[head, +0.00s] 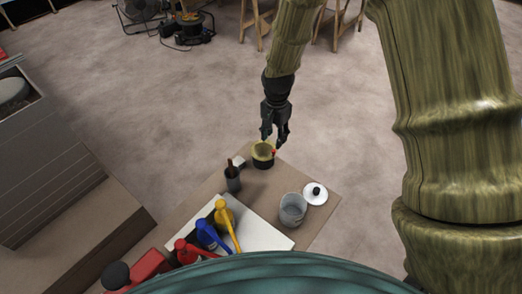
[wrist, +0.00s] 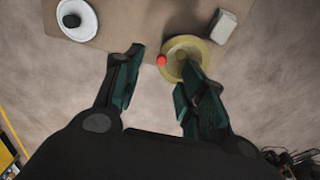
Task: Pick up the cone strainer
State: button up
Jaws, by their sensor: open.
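The cone strainer (head: 262,148) appears to be the pale yellow, round, hollow piece near the far corner of the table, with a dark base or holder under it in the head view. In the wrist view the yellow strainer (wrist: 185,43) shows from above, with a small red ball (wrist: 162,60) at its rim. My gripper (head: 275,138) is open and empty, close above and beside the strainer. In the wrist view the right finger of my gripper (wrist: 161,58) overlaps the strainer and hides its near part. The left finger is well apart from it. I cannot tell whether anything touches.
A dark cup (head: 233,183) with a brown handle stands left of the strainer, near a small grey block (wrist: 220,26). A grey metal pot (head: 292,210) and a white lid (head: 316,192) stand right.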

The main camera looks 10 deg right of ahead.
aim_at(274, 150)
jog(key=shift+w+r, duration=0.1)
jog(key=shift+w, duration=0.4)
notch_tip(274, 150, down, 4)
jog(key=shift+w+r+p, duration=0.1)
jog(key=shift+w+p, duration=0.05)
jog(key=shift+p, duration=0.15)
jog(key=shift+d+f, duration=0.1)
jog(key=shift+f, duration=1)
jog(key=shift+d+f+p, duration=0.15)
jog(key=shift+f+p, duration=0.55)
jog(key=shift+f, duration=1.35)
jog(key=shift+c, duration=0.2)
grip_shut()
